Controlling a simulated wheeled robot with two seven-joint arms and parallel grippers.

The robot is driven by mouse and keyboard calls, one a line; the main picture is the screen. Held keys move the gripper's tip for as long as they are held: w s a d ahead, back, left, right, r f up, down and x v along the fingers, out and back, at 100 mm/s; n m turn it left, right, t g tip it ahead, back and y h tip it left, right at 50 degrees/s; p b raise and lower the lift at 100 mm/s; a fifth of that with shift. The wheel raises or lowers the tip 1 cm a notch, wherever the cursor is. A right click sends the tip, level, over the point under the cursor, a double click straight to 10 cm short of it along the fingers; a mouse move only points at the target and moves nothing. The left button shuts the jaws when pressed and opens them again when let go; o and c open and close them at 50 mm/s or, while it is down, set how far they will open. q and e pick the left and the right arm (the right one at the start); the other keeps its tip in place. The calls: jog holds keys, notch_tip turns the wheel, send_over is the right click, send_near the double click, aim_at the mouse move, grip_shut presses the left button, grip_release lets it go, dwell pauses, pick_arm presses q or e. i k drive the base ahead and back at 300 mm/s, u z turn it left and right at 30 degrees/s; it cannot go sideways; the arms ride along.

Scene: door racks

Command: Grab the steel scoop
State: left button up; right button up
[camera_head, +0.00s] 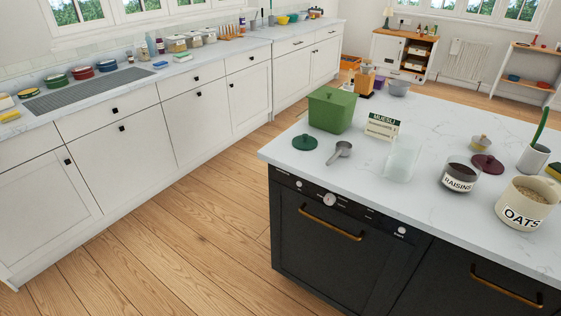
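The steel scoop (342,150) lies on the white marble top of the kitchen island (444,130), near its front left edge. Its rounded bowl is toward the back right and its short handle points toward the front left. A dark green lid (305,142) lies to its left, and a clear glass container (402,158) stands to its right. Nothing covers the scoop. Neither of my grippers shows in the head view.
Behind the scoop stand a green bin (331,110) and a muesli card (382,128). A raisins jar (460,175), a dark red lid (487,164) and an oats canister (526,202) stand farther right. Wooden floor (190,220) lies open between the island and the white cabinets (125,150).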

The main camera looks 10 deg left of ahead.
aim_at(337, 155)
jog(key=u, duration=0.9)
jog(key=i, duration=1.15)
jog(key=z, duration=0.35)
